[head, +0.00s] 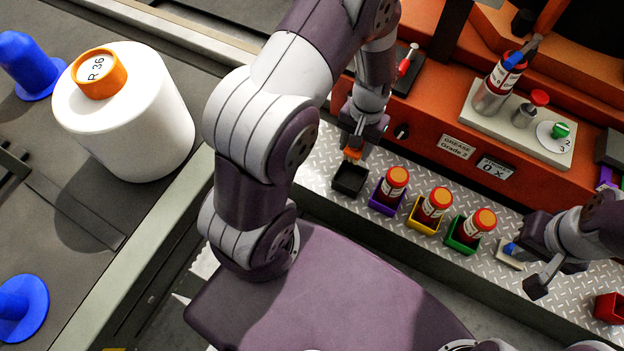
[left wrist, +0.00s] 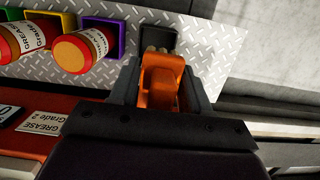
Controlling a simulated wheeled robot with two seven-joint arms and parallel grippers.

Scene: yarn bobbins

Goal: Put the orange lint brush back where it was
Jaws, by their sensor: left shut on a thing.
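The orange lint brush (head: 353,154) is in my left gripper (head: 358,146), which is shut on it. The brush hangs directly above a small black open box (head: 350,179) on the metal-plate shelf. In the left wrist view the orange brush (left wrist: 162,82) sits between the two fingers (left wrist: 158,92), with its pale bristle end over the black box (left wrist: 160,38). I cannot tell whether the bristles are inside the rim. My right gripper (head: 527,262) is open at the right, by a small pale plate with a blue piece (head: 509,252).
Purple (head: 386,205), yellow (head: 422,226) and green (head: 462,243) boxes hold grease cartridges right of the black box. A red box (head: 609,308) stands far right. An orange machine panel (head: 440,120) rises behind the shelf. A large white bobbin (head: 135,120) stands left.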

